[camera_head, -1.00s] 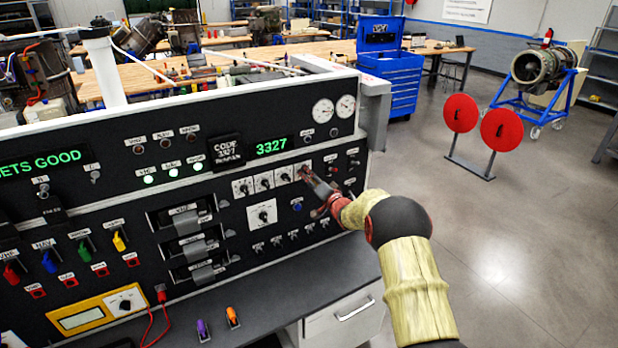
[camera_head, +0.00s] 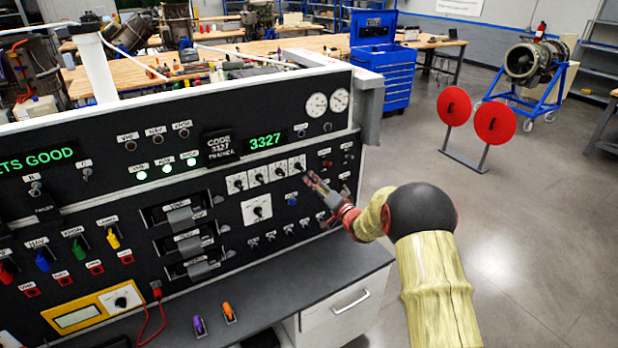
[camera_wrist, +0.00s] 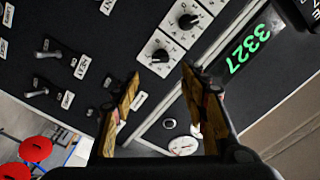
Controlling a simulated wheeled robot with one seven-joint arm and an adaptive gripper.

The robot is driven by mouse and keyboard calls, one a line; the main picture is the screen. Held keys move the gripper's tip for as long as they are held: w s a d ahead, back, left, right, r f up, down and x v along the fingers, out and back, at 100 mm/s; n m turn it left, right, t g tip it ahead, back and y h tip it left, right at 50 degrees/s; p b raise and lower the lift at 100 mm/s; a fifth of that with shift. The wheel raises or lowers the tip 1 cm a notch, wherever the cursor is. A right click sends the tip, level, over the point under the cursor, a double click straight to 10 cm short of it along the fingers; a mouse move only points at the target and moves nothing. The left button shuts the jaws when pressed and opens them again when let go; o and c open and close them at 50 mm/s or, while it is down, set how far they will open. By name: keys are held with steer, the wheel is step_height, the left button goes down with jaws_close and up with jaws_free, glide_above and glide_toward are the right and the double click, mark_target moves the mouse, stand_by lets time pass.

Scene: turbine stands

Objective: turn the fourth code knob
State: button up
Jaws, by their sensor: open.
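A row of several white-plated code knobs sits on the dark panel under the green display (camera_head: 265,142), which reads 3327. The fourth code knob (camera_head: 297,166) is the rightmost of the row. In the wrist view it appears as the end knob (camera_wrist: 160,56), with another knob beside it.
Small toggles (camera_head: 290,232) line the panel below, and a larger single knob (camera_head: 257,209) sits under the row. Two round gauges (camera_head: 328,103) are above right. A desk ledge (camera_head: 290,280) juts out below. Open floor and a stand with red discs (camera_head: 495,122) lie right.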

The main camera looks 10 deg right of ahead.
steer(key=shift+v, duration=1.25)
